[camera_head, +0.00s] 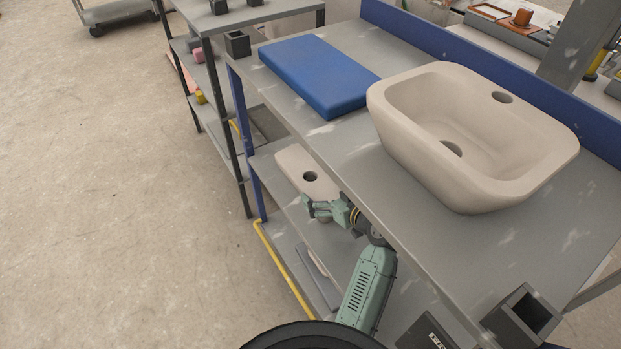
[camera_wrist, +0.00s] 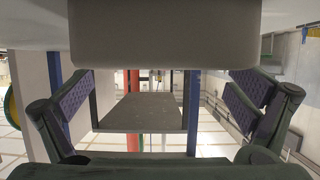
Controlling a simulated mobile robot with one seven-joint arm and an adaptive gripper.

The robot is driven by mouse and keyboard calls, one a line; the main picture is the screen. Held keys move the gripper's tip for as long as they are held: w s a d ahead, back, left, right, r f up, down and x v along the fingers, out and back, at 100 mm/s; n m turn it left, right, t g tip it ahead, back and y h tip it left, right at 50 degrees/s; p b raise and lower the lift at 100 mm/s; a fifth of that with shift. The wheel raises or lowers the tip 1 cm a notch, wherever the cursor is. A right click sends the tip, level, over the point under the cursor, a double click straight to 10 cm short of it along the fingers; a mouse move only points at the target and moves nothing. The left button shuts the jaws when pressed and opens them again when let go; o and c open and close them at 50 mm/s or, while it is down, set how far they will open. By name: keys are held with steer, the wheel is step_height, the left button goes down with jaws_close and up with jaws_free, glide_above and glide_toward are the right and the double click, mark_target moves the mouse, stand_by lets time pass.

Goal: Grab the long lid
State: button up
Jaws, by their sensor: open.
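A long beige piece with rounded corners and a dark round hole, which looks like the long lid (camera_head: 297,158), lies on the shelf under the grey worktop. My gripper (camera_head: 322,207) is open at its near end. In the wrist view a broad pale block (camera_wrist: 165,38), seemingly the end of this piece, fills the top middle. The open fingers (camera_wrist: 162,100) stand apart to either side of and below it. I cannot tell whether they touch it. The worktop edge hides part of my arm and of the shelf.
A beige basin (camera_head: 470,135) and a blue slab (camera_head: 318,75) lie on the worktop (camera_head: 345,150) above my arm. A thin slab (camera_head: 318,275) lies on a lower shelf. Dark square holders (camera_head: 524,312) stand at the front. The floor on the left is clear.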

mark_target(316, 183)
steer(key=w+a, duration=0.1)
steer(key=w+a+p, duration=0.1)
steer(key=w, duration=0.1)
steer(key=shift+a+f, duration=0.2)
steer(key=shift+f, duration=0.1)
steer(key=shift+w+a+f+p, duration=0.2)
steer(key=shift+w+f+p, duration=0.1)
steer(key=shift+w, duration=0.2)
steer(key=shift+c, duration=0.4)
steer(key=c, duration=1.9)
steer(key=shift+o, duration=0.2)
steer(key=shift+r, duration=0.15)
